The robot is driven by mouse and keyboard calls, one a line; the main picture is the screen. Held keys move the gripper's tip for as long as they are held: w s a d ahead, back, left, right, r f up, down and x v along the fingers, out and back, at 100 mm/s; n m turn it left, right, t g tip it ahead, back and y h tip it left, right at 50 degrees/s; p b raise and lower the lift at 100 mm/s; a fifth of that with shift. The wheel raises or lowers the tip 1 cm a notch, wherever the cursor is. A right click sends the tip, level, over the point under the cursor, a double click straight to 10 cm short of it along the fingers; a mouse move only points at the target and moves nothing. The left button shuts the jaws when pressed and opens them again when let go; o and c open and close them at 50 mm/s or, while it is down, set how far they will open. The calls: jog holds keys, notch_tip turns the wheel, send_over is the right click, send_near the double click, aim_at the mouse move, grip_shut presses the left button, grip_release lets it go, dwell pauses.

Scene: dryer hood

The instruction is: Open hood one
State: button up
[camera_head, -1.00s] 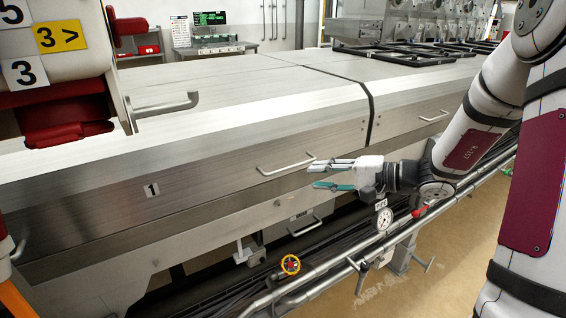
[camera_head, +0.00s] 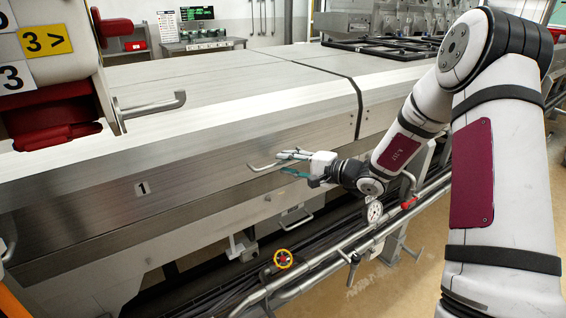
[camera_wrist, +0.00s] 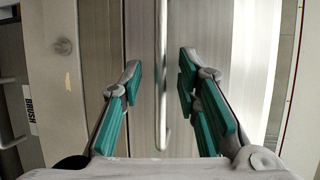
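Hood one (camera_head: 100,205) is the long brushed-steel cover marked with a "1" label (camera_head: 142,188), and it lies closed. Its bar handle (camera_head: 262,166) is on the front face near the right end. My gripper (camera_head: 284,163) is at the right part of this handle, with its green-padded fingers open. In the wrist view, the handle (camera_wrist: 161,95) runs lengthwise between the two open fingers of my gripper (camera_wrist: 160,85), with a gap on both sides. Part of the handle is hidden by the fingers in the head view.
A control unit (camera_head: 45,75) with number labels and a hook-like lever stands at the left front. A second steel cover (camera_head: 395,88) adjoins on the right.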

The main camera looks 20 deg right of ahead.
jog(key=shift+x, duration=1.05)
grip_shut()
jog(key=shift+r, duration=0.15)
